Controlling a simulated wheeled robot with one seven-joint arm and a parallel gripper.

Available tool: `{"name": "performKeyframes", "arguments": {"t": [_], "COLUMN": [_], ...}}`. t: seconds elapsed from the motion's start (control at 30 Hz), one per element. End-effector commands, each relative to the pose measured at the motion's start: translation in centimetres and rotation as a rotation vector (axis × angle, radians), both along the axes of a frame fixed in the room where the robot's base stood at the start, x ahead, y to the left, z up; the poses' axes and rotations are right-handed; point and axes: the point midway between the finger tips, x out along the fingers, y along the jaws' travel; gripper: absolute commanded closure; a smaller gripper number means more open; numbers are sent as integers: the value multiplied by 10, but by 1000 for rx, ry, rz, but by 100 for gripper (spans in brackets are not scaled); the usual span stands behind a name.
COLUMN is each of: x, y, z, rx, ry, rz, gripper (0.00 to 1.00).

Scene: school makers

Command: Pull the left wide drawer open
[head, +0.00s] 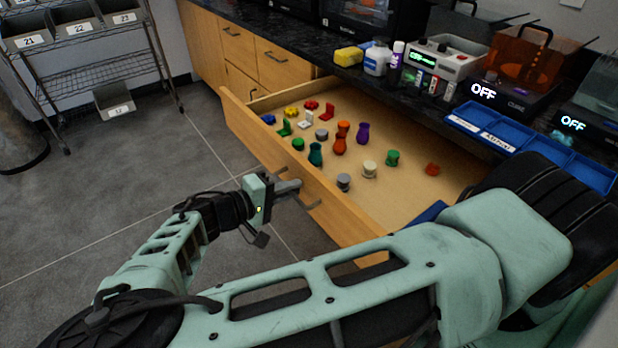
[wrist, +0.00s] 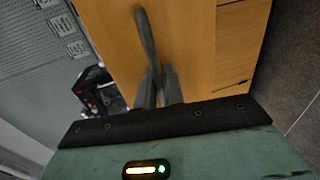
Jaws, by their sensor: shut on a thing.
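The wide wooden drawer (head: 262,145) stands pulled far out from the cabinet in the head view, its inside open to sight. Its front panel also shows in the wrist view (wrist: 195,45). A bar handle (head: 312,204) is on the drawer's front. My gripper (head: 298,186) is at that handle, with its fingers closed around it. In the wrist view my gripper (wrist: 158,85) is shut on the handle (wrist: 145,35). The exact contact is partly hidden by the fingers.
Several small coloured printed pieces (head: 340,145) lie in the drawer. The black countertop (head: 290,55) above holds blue trays (head: 480,125), bottles and machines. A wire rack (head: 90,65) with grey bins stands at the far left. Grey floor (head: 140,150) is clear left of the drawer.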

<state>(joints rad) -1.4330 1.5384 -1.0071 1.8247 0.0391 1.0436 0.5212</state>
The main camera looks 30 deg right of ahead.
Motion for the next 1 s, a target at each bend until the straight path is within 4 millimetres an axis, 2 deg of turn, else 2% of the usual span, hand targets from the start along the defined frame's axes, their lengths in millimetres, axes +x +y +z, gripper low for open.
{"name": "performKeyframes", "arguments": {"t": [0.1,0.23,0.67,0.7,1.0], "x": [-1,-1,-2,-2,-1], "y": [12,20,22,22,22], "z": [0,0,0,0,0], "rx": [1,1,1,1,0], "ry": [0,-1,-1,0,0], "rz": [0,0,-1,-1,-1], "gripper": [100,100,100,86,86]}}
